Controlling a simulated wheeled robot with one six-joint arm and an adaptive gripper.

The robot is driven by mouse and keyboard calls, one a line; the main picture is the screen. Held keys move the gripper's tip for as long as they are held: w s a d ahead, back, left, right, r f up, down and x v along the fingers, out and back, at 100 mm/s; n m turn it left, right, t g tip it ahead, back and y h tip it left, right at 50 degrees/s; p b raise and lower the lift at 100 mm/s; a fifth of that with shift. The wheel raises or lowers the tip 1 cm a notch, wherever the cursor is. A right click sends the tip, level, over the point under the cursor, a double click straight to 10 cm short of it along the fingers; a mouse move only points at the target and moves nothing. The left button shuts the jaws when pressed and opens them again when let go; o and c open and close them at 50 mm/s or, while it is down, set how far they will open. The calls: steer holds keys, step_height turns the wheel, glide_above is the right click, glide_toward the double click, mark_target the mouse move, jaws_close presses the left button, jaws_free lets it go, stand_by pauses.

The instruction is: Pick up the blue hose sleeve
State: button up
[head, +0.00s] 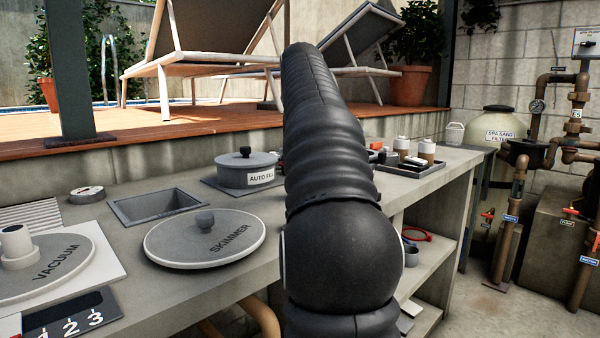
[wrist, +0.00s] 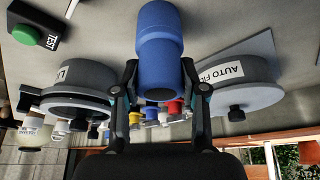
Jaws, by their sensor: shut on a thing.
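The blue hose sleeve (wrist: 160,50) is a smooth blue cylinder with a wider collar and a dark opening at one end. It shows in the wrist view at top centre. My gripper (wrist: 160,80) has one finger on each side of the sleeve and is shut on it. The wrist view is upside down, and I cannot tell whether the sleeve touches the bench top. In the head view, my black arm fills the centre and hides both gripper and sleeve.
The bench (head: 125,240) holds a skimmer lid (head: 185,252), an auto fill pot (head: 246,172), a vacuum lid (head: 60,278), an open square recess (head: 157,204) and a tray (head: 412,172) with bottles. The wrist view shows a green test button (wrist: 38,40) and several small coloured items.

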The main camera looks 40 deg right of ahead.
steer(key=shift+r+p, duration=0.35)
steer(key=shift+r, duration=0.3)
steer(key=r, duration=0.1)
steer(key=r+p, duration=0.1)
steer(key=s+d+r+p, duration=0.1)
steer(key=shift+r, duration=0.4)
steer(key=s+d+r, duration=0.5)
steer(key=s+d, duration=0.1)
steer(key=s, duration=0.1)
steer(key=shift+s+d+r, duration=0.3)
steer(key=shift+s+r, duration=0.1)
steer(key=shift+s+d, duration=0.1)
steer(key=shift+s, duration=0.05)
